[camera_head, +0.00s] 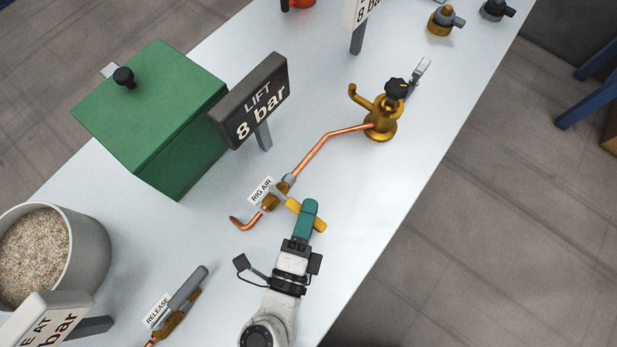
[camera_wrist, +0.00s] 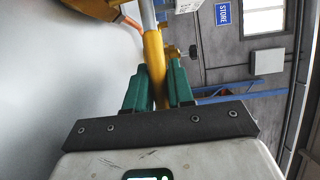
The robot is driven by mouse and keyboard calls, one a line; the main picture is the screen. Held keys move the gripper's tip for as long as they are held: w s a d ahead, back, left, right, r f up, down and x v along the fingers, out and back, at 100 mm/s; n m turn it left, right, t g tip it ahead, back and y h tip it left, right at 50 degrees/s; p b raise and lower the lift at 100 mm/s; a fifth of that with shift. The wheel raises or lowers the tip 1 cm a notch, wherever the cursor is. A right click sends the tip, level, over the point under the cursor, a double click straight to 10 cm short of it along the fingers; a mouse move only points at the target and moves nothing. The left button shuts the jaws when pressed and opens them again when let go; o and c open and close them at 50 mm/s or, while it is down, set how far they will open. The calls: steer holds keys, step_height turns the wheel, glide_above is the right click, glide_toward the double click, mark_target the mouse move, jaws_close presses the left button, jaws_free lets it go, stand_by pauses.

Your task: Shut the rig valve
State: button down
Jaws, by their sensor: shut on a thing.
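The rig valve (camera_head: 270,203) is a brass body on a copper pipe, beside a white "RIG AIR" tag (camera_head: 261,189). Its lever has a yellow grip (camera_head: 319,224) and points to the lower right, roughly across the pipe. My gripper (camera_head: 309,205) has green fingers and reaches the lever from below in the head view. The fingers hide the middle of the yellow grip. In the wrist view the yellow grip (camera_wrist: 153,55) runs between the two fingers (camera_wrist: 159,75), and they are shut on it.
The copper pipe (camera_head: 325,143) leads to a brass fitting with a black knob (camera_head: 380,122). A green box (camera_head: 150,115) and a "LIFT 8 bar" sign (camera_head: 255,103) stand to the left. A "RELEASE" lever (camera_head: 187,289) and a pot of grains (camera_head: 40,245) are at lower left.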

steer(key=c, duration=1.1)
jaws_free()
steer(key=shift+o, duration=0.2)
steer(key=shift+s, duration=0.1)
steer(key=b+v, duration=0.3)
steer(key=v, duration=0.6)
steer(key=shift+s+a, duration=0.2)
steer(key=shift+s, duration=0.2)
steer(key=shift+s+a, duration=0.15)
steer(key=shift+s, duration=0.3)
